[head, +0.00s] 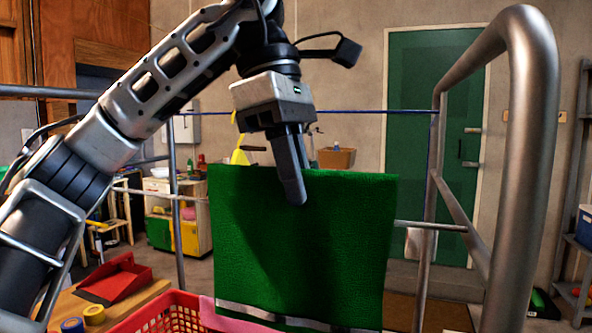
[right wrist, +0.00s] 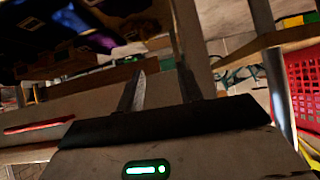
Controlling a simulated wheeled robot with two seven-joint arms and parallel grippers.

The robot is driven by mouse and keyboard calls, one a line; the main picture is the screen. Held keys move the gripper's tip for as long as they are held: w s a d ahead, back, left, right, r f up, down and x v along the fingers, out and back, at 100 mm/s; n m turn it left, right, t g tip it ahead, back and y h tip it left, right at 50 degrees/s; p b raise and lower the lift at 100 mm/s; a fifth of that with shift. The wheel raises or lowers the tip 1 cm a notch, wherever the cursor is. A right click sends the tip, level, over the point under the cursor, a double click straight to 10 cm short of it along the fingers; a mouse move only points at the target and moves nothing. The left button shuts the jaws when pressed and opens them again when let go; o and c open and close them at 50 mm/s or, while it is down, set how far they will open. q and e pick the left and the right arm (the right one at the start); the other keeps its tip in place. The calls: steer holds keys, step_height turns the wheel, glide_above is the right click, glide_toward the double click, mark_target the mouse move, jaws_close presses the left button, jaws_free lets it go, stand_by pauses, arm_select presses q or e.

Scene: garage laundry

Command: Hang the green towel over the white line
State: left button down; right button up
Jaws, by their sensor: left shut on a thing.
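The green towel (head: 345,235) hangs spread out in the middle of the head view, with a pale band near its lower edge. My left gripper (head: 296,185) is shut on its top edge, one finger showing in front of the cloth. The white line (head: 430,225) shows right of the towel and again at its left; its middle is hidden behind the towel. The towel's top edge is higher in the picture than the line. In the right wrist view my right gripper (right wrist: 162,85) has its fingers apart with nothing between them.
A blue line (head: 385,111) runs higher between the metal posts. A thick metal frame (head: 530,150) stands at the right. A red basket (head: 160,318) with pink cloth (head: 235,318) is below the towel. A red dustpan (head: 115,280) and tape rolls (head: 94,314) lie on a wooden top.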

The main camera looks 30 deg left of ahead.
mark_target(297, 209)
arm_select(q)
steer(key=shift+f+b, duration=1.1)
steer(key=shift+f, duration=0.65)
arm_select(e)
steer(key=shift+f, duration=0.65)
steer(key=shift+r, duration=0.1)
arm_select(q)
steer(key=c, duration=1.4)
jaws_free()
steer(key=shift+o, duration=0.2)
arm_select(e)
steer(key=shift+a, duration=0.1)
steer(key=shift+w, duration=0.1)
